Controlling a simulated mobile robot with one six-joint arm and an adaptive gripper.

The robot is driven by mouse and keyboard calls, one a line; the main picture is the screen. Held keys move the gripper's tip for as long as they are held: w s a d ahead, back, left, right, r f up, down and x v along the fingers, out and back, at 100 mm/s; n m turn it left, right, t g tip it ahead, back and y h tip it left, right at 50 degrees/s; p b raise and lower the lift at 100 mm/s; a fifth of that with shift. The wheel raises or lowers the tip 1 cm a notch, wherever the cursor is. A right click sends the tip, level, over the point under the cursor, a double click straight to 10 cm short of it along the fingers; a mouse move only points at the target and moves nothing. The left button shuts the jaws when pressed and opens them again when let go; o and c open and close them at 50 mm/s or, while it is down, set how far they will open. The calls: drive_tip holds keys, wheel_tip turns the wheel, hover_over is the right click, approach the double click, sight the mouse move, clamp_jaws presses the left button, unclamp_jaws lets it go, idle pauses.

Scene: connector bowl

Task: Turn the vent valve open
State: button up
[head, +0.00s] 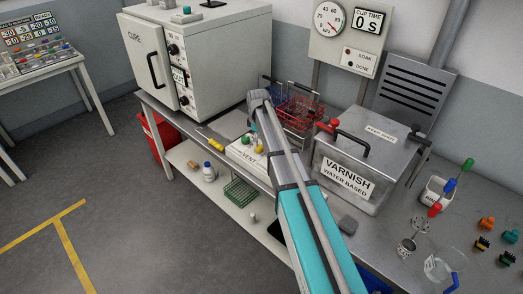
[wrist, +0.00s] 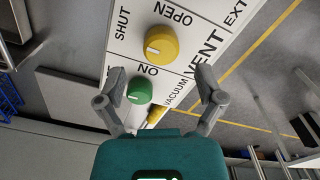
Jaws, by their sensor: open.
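The vent valve is a round yellow knob (wrist: 160,43) on a white panel (wrist: 115,42), between the printed words SHUT and OPEN and beside VENT. A pale mark shows on the knob's lower left part. A green knob (wrist: 139,91) is nearer to my gripper, beside the word ON. My gripper (wrist: 160,83) is open and empty. Its fingers are spread on either side of the green knob in the picture, and the yellow knob appears beyond the fingertips. Contact cannot be told. In the head view, the white VENT box (head: 246,154) stands on the bench, partly hidden by my arm.
A steel varnish tank (head: 350,165) is to the right, and a large cure oven (head: 205,55) behind left. A pressure gauge (head: 328,18) hangs on the wall.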

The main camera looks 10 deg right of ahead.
sight(259, 148)
drive_tip(key=shift+f+b, duration=1.7)
drive_tip(key=shift+f, duration=0.3)
